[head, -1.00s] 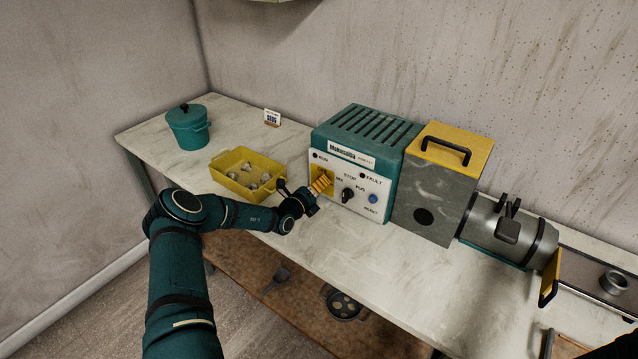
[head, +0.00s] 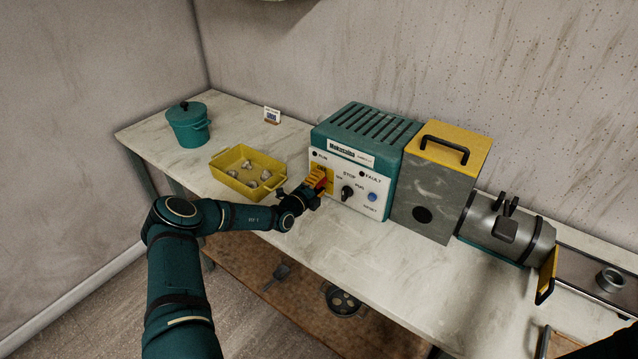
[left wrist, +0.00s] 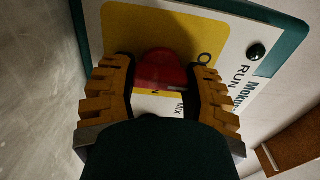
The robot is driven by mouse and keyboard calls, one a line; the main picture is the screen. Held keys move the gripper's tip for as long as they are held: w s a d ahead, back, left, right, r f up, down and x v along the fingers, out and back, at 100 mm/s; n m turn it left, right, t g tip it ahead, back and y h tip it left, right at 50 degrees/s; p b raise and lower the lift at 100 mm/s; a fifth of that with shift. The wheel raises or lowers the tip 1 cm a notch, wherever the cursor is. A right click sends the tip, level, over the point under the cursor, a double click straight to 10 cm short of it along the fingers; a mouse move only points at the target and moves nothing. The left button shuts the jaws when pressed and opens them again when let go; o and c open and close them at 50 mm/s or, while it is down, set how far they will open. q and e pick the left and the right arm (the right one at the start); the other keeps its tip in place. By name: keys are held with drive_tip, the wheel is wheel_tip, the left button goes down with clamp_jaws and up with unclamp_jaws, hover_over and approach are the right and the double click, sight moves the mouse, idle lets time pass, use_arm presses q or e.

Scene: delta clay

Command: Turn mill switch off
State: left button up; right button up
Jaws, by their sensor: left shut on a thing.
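The mill's control box (head: 362,160) is teal with a white front panel and stands on the bench. A red switch (left wrist: 162,70) sits on a yellow plate (left wrist: 128,24) at the panel's left side; a bit of its red also shows in the head view. My left gripper (head: 318,183) is at this plate, with its yellow ribbed fingers on both sides of the red switch in the left wrist view (left wrist: 160,80). It is shut on the switch. The fingers hide most of the switch in the head view. My right gripper is not in view.
A black knob (head: 347,193) and a blue reset button (head: 373,197) are on the same panel. A yellow tray (head: 232,180) with several pale lumps and a teal lidded pot (head: 188,125) stand left. A grey box with a yellow top (head: 432,195) adjoins the right side.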

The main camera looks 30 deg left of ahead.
use_arm(q)
drive_tip(key=shift+d, duration=0.1)
idle(0.3)
drive_tip(key=o, duration=1.2)
drive_tip(key=shift+s, duration=0.1)
drive_tip(key=s, duration=0.8)
drive_tip(key=s+a, duration=0.1)
drive_tip(key=s, duration=0.2)
drive_tip(key=shift+s, duration=0.4)
